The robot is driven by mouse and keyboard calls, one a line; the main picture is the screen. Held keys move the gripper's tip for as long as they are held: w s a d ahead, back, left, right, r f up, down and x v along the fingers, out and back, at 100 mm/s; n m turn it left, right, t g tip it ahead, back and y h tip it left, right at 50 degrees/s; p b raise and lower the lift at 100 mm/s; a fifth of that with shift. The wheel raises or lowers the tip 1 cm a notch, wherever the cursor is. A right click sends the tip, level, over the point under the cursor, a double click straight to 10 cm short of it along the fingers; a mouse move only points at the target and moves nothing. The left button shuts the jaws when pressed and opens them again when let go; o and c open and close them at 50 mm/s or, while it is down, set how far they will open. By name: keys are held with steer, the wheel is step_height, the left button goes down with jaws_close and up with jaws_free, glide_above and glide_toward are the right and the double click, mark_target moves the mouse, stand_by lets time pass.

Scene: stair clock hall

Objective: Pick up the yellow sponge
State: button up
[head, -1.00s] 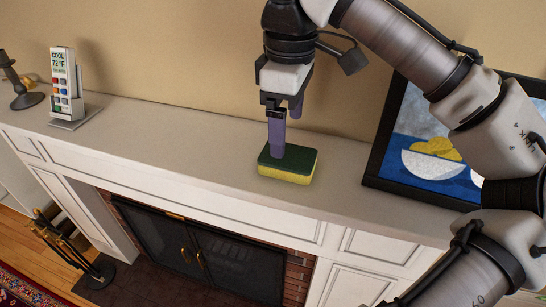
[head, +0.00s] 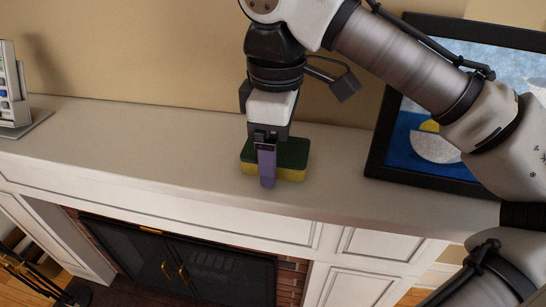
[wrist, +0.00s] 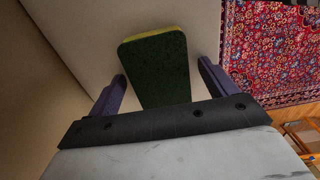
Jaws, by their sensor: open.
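The yellow sponge (head: 295,174) with a dark green top lies flat on the white mantel shelf (head: 130,140). My gripper (head: 267,178) is right over it, pointing down, and one purple finger hides part of the sponge's front side in the head view. In the wrist view the sponge (wrist: 158,66) shows its green face between the two spread fingers of my gripper (wrist: 162,80), with a gap on each side. The gripper is open and holds nothing. The far finger is hidden in the head view.
A framed picture (head: 376,165) leans on the wall to the right of the sponge. A remote in a stand (head: 14,95) is at the far left. Below is a fireplace with dark doors (head: 200,262). The shelf left of the sponge is clear.

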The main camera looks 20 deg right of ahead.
steer(key=c, duration=1.1)
steer(key=shift+c, duration=0.2)
steer(key=shift+r, duration=0.15)
step_height(320, 180, up, 10)
steer(key=p, duration=0.6)
